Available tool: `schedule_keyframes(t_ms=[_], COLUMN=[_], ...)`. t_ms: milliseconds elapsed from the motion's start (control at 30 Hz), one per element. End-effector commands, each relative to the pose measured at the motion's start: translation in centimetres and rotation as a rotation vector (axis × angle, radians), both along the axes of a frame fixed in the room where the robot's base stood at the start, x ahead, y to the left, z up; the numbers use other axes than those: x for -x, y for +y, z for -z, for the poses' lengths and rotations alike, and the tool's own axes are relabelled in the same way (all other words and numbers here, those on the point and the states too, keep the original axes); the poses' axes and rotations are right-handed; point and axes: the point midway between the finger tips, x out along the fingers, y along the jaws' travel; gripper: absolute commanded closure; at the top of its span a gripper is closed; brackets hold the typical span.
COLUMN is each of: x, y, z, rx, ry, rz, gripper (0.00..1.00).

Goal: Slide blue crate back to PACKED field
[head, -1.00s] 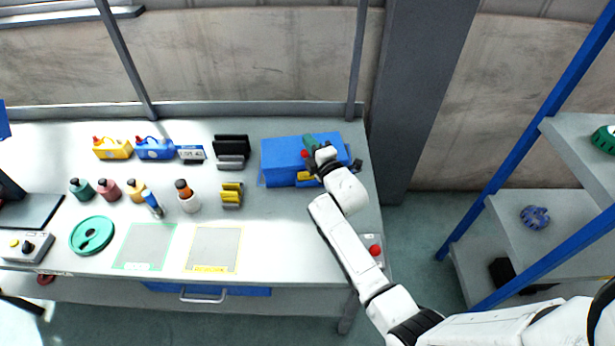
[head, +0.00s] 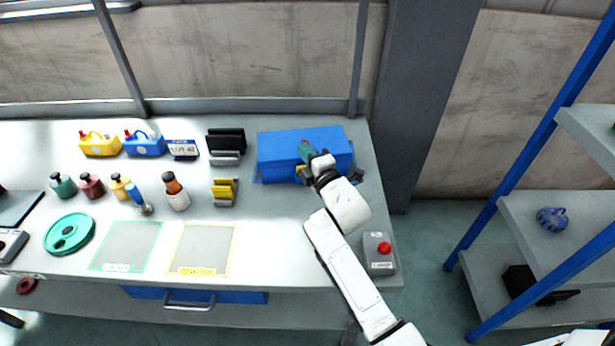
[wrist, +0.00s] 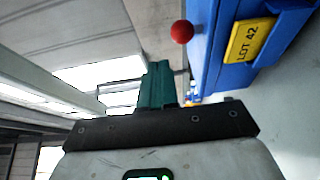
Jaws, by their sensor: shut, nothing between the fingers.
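The blue crate (head: 290,146) stands at the back right of the bench. Blue outline marks (head: 257,179) show on the bench at its front left corner; no PACKED lettering is readable. My gripper (head: 306,152) is at the crate's front face, right of its middle, partly hiding a yellow label. In the wrist view the green fingers (wrist: 157,84) are shut and empty. The crate's blue wall (wrist: 207,45) stands right of them, with a yellow LOT 42 label (wrist: 248,40) and a red ball (wrist: 182,31). I cannot tell whether the fingers touch the crate.
A grey box with a red button (head: 384,248) sits at the bench's right front edge. Black and yellow holders (head: 226,146) stand left of the crate. Green (head: 126,246) and yellow (head: 203,250) outlined fields lie at the front. A blue-framed shelf (head: 560,240) stands right.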

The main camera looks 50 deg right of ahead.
Motion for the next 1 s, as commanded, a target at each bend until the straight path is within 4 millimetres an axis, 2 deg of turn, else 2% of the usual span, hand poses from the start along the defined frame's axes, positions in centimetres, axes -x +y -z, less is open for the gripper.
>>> schedule_keyframes(t_ms=[33,100,600,667,1000], x=[0.0,0.0,0.0,-0.2,-0.4], y=[0.0,0.0,0.0,-0.4,-1.0], z=[1.2,2.0,6.9,6.0,6.4], rx=[0.000,0.000,0.001,0.000,0.001], ry=[0.000,-0.001,0.000,-0.001,0.000], rz=[0.000,0.000,0.000,0.001,0.000], gripper=[1.00,1.00,1.00,1.00,1.00])
